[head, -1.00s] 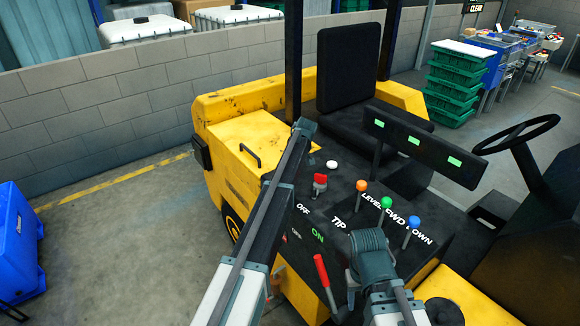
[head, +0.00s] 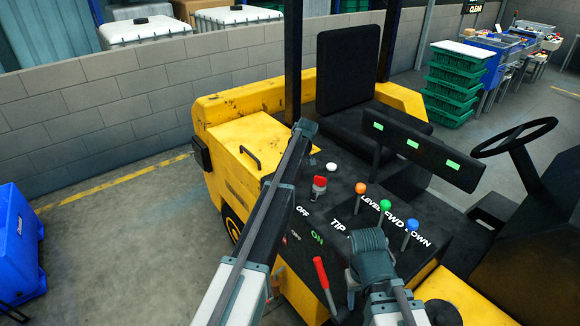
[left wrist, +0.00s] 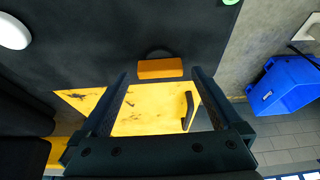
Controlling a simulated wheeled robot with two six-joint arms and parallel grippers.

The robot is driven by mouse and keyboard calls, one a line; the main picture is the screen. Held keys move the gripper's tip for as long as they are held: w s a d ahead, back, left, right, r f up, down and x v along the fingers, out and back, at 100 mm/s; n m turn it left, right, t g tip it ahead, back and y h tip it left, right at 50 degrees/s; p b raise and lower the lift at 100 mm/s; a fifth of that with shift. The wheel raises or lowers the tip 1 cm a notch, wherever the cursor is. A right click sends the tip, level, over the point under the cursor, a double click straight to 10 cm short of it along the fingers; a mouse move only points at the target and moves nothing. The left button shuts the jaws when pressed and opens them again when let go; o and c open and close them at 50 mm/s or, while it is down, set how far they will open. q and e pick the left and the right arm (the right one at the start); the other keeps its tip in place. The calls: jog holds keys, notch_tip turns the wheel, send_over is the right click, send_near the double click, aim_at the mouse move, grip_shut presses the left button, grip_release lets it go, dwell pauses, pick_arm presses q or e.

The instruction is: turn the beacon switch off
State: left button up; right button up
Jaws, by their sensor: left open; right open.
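An orange block (left wrist: 160,68), which looks like a rocker switch, sits on the black panel in the left wrist view, near the edge of the yellow body. I cannot read a label on it or tell its setting. My left gripper (left wrist: 159,74) is open, with its fingertips on either side of the block in the picture; I see no contact. In the head view my left arm (head: 268,215) covers that part of the panel and hides the block. My right gripper (head: 368,245) is over the front of the panel, its fingers mostly hidden.
A red knob (head: 319,186), a white round button (head: 331,167), a red lever (head: 321,272) and orange, green and blue ball levers (head: 385,206) stand on the panel. A black handle (left wrist: 188,110) rises from the yellow body. A blue bin (head: 18,245) stands on the floor.

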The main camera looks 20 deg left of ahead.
pick_arm(q)
jog(key=p+v, duration=1)
jog(key=v, duration=0.2)
jog(key=shift+r+p, duration=0.2)
jog(key=shift+p, duration=0.15)
jog(key=shift+s, duration=0.1)
jog(key=s+d+f+m+g+b, duration=0.1)
jog(key=s+d+f+m+b, duration=0.3)
jog(key=s, duration=1.1)
jog(key=s+d+f+m+g+h+b, duration=0.1)
jog(key=s+d+f+m+b, duration=0.2)
jog(key=s, duration=1.2)
jog(key=s+d+f+m+h+b, duration=0.1)
jog(key=s+d+f+m+b, duration=0.3)
jog(key=s, duration=1.1)
jog(key=d+f+m, duration=0.2)
jog(key=d+m, duration=0.1)
jog(key=d, duration=0.1)
jog(key=shift+s+d+f+g+b, duration=0.15)
jog(key=shift+d+g+b, duration=0.1)
jog(key=shift+g+b, duration=0.15)
